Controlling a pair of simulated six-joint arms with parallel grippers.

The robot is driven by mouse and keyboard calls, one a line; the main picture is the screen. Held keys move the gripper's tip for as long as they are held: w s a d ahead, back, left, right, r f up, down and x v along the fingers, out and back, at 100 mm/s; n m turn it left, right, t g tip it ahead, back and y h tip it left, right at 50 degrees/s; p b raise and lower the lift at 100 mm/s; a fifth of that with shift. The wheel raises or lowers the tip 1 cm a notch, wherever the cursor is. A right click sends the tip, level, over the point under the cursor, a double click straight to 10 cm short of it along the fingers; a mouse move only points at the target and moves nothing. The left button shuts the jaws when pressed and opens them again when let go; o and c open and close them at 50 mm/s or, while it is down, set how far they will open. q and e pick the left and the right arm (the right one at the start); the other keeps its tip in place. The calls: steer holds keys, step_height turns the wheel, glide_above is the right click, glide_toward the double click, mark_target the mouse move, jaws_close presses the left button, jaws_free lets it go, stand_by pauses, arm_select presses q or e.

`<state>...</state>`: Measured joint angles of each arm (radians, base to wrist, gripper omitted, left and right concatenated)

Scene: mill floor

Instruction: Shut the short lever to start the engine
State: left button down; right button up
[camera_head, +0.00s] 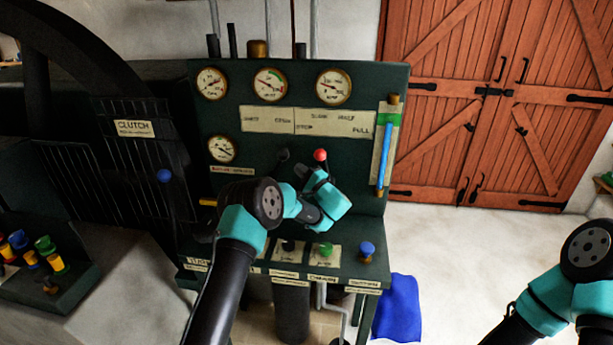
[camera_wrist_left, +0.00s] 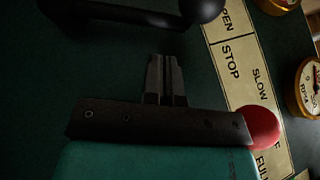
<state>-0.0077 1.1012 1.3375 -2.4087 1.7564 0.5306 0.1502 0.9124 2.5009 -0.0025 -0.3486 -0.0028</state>
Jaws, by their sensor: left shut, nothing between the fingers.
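A black-knobbed lever (camera_head: 283,155) stands on the green engine panel, under the SHUT/OPEN end of the label plate. A red-knobbed lever (camera_head: 320,155) stands to its right. I cannot tell from the pictures which is the short one. My left gripper (camera_head: 301,171) is shut and empty in front of the panel, between the levers. In the left wrist view, its fingertips (camera_wrist_left: 164,62) point towards the black lever (camera_wrist_left: 130,14) with a visible gap. The red knob (camera_wrist_left: 264,128) lies beside the gripper's palm, partly covered; contact is unclear. My right gripper is out of view.
Several gauges, such as the middle one (camera_head: 270,86), sit above the label plate (camera_head: 308,121). A green knob (camera_head: 326,249) and a blue knob (camera_head: 367,249) stand on the lower ledge. A blue-knobbed clutch lever (camera_head: 164,176) is at left.

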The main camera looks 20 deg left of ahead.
mark_target(277, 167)
arm_select(q)
steer(key=x, duration=0.5)
stand_by(0.4)
